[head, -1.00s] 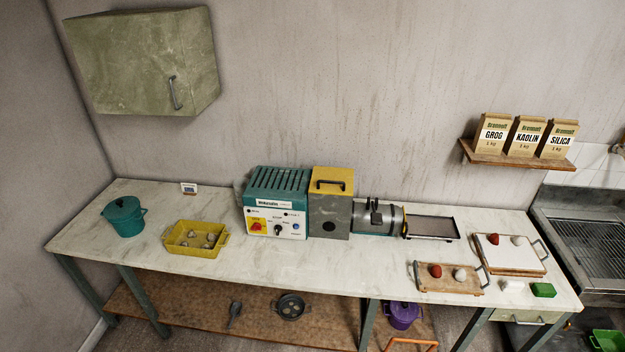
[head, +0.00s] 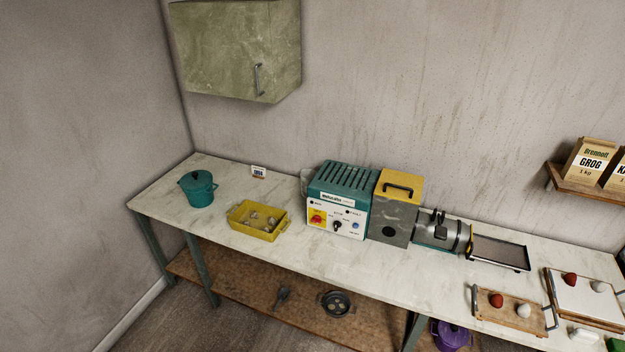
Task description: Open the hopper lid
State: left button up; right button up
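The hopper lid (head: 399,185) is yellow with a black bar handle (head: 398,190). It sits shut on top of the grey hopper box (head: 390,224), which has a dark round hole in its front. The box stands on the counter between the teal and white control unit (head: 339,200) and a metal cylinder (head: 442,231). Neither of my grippers is in the head view.
The marble-like counter (head: 310,256) also bears a teal pot (head: 198,189), a yellow tray (head: 259,221), a flat dark-topped tray (head: 500,252) and a wooden board (head: 510,312). A green wall cabinet (head: 235,50) hangs at upper left. The counter front before the hopper is clear.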

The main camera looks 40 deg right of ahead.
aim_at(401, 181)
jog(key=u, duration=1.15)
jog(key=k, duration=1.35)
jog(key=z, duration=1.65)
